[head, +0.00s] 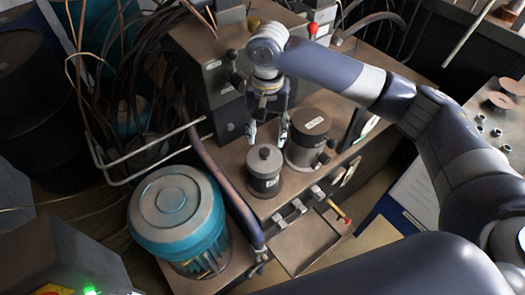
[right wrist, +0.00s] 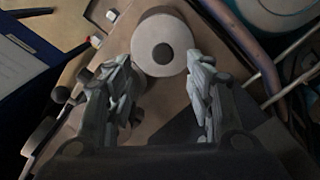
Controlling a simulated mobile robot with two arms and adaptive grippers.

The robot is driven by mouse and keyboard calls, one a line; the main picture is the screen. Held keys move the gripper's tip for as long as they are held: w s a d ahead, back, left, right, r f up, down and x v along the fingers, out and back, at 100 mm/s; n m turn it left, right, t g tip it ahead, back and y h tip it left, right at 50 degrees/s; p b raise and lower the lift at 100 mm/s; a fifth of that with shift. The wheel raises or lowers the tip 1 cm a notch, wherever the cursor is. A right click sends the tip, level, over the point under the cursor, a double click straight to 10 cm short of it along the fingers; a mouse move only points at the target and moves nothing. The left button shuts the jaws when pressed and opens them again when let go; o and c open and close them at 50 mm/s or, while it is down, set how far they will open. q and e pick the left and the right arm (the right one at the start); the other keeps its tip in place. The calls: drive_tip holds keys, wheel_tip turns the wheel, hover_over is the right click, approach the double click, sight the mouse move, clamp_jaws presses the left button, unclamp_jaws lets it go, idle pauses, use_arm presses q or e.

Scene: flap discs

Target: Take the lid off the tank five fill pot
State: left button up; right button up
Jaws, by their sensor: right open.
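A small dark grey pot (head: 264,185) with a light label stands on the brown bench top. Its round grey lid (head: 265,157) with a dark centre knob is on it, and the lid also shows in the right wrist view (right wrist: 150,30). The label is too small to read, so I cannot tell if it says tank five. My right gripper (head: 267,132) points down just above and behind this pot. In the right wrist view its open fingers (right wrist: 163,65) are spread to either side below the lid's knob, with nothing between them. My left gripper is out of view.
A larger dark pot (head: 307,150) with a labelled lid stands close right of the small pot. Valves (head: 299,205) and a shallow tray (head: 305,243) lie in front. A grey box (head: 212,70) and hoses stand behind.

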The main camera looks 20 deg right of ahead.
sight(265, 151)
drive_tip(key=shift+s+f, duration=0.15)
drive_tip(key=shift+f, duration=0.5)
drive_tip(key=shift+s+f, duration=0.15)
drive_tip(key=shift+f, duration=0.45)
drive_tip(key=shift+w+f, duration=0.1)
drive_tip(key=shift+f, duration=0.3)
drive_tip(key=f, duration=0.1)
drive_tip(key=f+p, duration=0.1)
drive_tip(key=f, duration=0.2)
drive_tip(key=shift+w+a+f, duration=0.1)
drive_tip(key=shift+a+f, duration=0.15)
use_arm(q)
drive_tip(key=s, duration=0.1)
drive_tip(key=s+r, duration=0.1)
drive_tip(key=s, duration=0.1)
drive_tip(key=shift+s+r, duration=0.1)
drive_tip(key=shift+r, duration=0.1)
use_arm(e)
clamp_jaws()
